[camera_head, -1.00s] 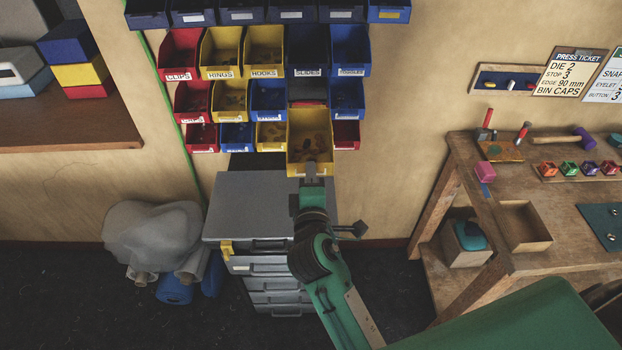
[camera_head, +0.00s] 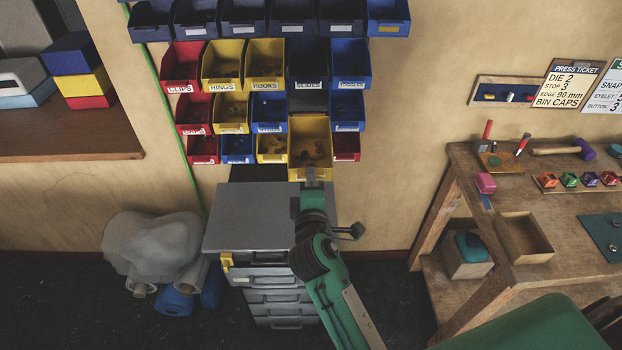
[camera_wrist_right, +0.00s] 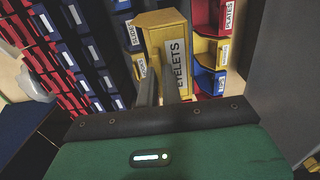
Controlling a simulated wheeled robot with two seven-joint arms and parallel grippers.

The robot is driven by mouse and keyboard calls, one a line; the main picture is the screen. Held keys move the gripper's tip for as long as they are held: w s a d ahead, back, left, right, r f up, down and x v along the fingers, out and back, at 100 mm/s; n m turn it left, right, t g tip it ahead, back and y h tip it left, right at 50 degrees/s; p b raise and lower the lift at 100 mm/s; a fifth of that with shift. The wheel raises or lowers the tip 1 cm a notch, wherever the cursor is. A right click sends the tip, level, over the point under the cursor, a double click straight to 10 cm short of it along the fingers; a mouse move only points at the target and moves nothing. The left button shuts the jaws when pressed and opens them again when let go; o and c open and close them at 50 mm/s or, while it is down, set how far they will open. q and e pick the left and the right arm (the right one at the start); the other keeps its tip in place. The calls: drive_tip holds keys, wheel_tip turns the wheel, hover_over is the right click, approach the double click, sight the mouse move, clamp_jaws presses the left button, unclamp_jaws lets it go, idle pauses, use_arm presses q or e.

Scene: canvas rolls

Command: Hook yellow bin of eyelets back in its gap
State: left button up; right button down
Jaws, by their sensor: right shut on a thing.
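The yellow bin of eyelets (camera_head: 310,160) holds small brown pieces and is upright in front of the lower rows of the wall rack, below the dark slides bin (camera_head: 307,62). My right gripper (camera_head: 312,181) is shut on its front from below. In the right wrist view the fingers (camera_wrist_right: 160,92) meet the front of the bin (camera_wrist_right: 166,22) beside its EYELETS label. The bin covers the rack behind it, so its gap is hidden, and I cannot tell whether it touches the rack. My left gripper is not in view.
A red bin (camera_head: 346,147) is close on the right and a yellow bin (camera_head: 271,147) close on the left. A grey drawer cabinet (camera_head: 258,215) stands below. A wooden workbench (camera_head: 540,225) is at the right, with bare wall between it and the rack.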

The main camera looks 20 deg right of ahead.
drive_tip(key=shift+x, duration=1.5)
approach(309, 128)
drive_tip(key=shift+d+p, duration=0.1)
drive_tip(key=shift+p, duration=0.25)
drive_tip(key=shift+b+x, duration=0.35)
drive_tip(key=shift+x, duration=2.55)
drive_tip(key=shift+b+x, duration=0.75)
drive_tip(key=shift+x, duration=2.45)
